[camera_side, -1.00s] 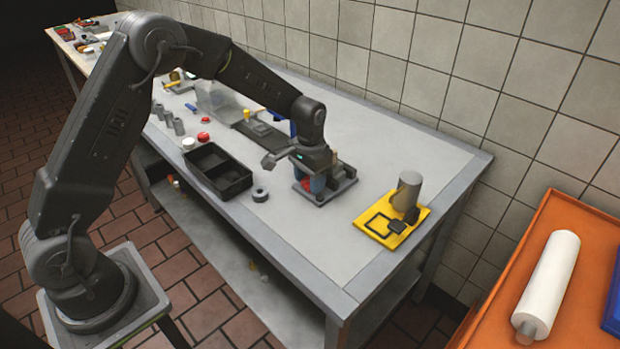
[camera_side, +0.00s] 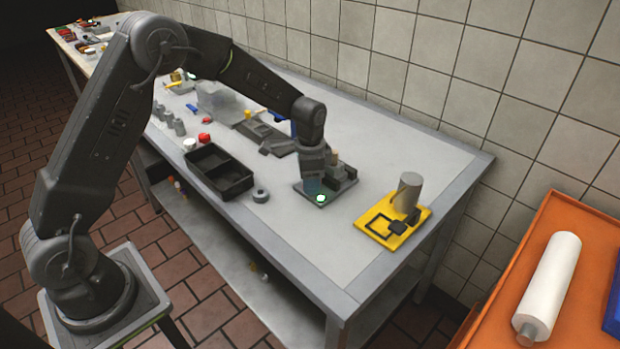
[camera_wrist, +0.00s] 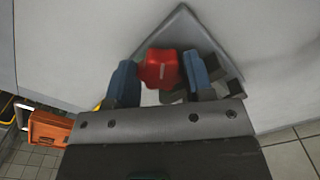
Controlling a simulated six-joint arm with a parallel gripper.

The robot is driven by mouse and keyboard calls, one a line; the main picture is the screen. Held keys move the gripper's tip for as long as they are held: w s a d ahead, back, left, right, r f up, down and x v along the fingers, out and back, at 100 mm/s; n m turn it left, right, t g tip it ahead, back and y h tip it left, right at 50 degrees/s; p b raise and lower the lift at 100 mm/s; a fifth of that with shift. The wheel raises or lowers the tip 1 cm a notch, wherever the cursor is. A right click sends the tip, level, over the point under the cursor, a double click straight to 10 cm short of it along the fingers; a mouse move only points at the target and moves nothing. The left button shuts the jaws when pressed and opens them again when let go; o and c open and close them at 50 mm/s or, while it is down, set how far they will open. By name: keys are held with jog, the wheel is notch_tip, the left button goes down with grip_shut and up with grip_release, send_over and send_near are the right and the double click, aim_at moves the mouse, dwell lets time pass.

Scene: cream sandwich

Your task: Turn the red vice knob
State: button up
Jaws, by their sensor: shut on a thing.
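The red vice knob (camera_wrist: 160,68) sits between the two blue fingers of my gripper (camera_wrist: 160,80) in the wrist view. A pale line marks its face. My gripper is shut on the knob. In the side view my gripper (camera_side: 315,184) points down over the grey vice plate (camera_side: 314,203), and the knob is hidden behind it. Grey vice parts (camera_side: 338,172) stand just behind my gripper.
A yellow plate (camera_side: 385,236) with a grey cylinder (camera_side: 408,190) stands to the right. A black two-part tray (camera_side: 220,172) and a grey ring (camera_side: 260,195) are to the left. An orange surface (camera_side: 505,270) bears a white roll (camera_side: 552,280). The table's front right is clear.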

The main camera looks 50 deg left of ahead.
dwell(0.3)
jog(key=o, duration=0.9)
